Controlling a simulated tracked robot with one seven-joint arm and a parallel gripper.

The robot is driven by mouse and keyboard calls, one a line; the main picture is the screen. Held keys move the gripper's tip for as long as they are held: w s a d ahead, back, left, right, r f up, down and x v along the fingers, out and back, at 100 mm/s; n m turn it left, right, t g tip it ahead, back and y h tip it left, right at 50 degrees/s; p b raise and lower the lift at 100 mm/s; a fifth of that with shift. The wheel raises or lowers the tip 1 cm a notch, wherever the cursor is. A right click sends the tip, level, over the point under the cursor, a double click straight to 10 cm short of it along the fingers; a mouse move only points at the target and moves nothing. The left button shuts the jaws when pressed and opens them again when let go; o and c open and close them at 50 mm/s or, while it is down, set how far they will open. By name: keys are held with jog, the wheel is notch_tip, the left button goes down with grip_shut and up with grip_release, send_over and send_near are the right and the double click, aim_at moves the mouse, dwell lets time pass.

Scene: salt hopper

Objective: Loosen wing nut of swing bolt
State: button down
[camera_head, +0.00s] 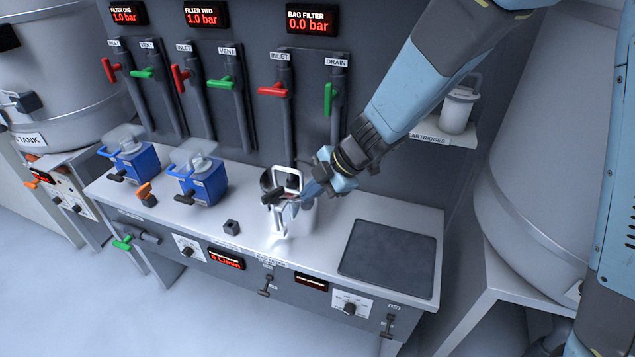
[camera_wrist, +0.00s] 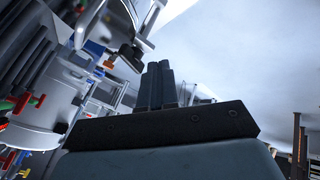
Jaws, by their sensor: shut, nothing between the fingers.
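A steel bag filter housing (camera_head: 301,219) stands on the bench below the 0.0 bar display. A dark fitting (camera_head: 273,196) shows on its upper left side; it may be the wing nut of the swing bolt, but it is too small to tell. My gripper (camera_head: 296,200) is at the top of the housing from the right and partly covers it. In the wrist view my gripper's dark fingers (camera_wrist: 158,84) are together with nothing between them. A dark fitting (camera_wrist: 131,57) shows just left of the fingertips, apart from them in the picture. I cannot tell contact.
Two blue filter units (camera_head: 203,183) stand on the bench (camera_head: 225,210) at left. A red inlet handle (camera_head: 273,90) and a green drain handle (camera_head: 328,99) are on the wall behind. A dark mat (camera_head: 388,259) lies clear at right. A cartridge shelf (camera_head: 447,134) is behind my arm.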

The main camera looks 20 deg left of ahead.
aim_at(273, 195)
jog(key=shift+w+a+f, duration=0.25)
jog(key=shift+a+f, duration=0.35)
jog(key=shift+a, duration=0.45)
jog(key=shift+w+a+f, duration=0.2)
jog(key=shift+a+f, duration=0.4)
jog(key=shift+a, duration=0.45)
jog(key=shift+w+a+f, duration=0.25)
jog(key=shift+a+f, duration=0.35)
jog(key=shift+a, duration=0.45)
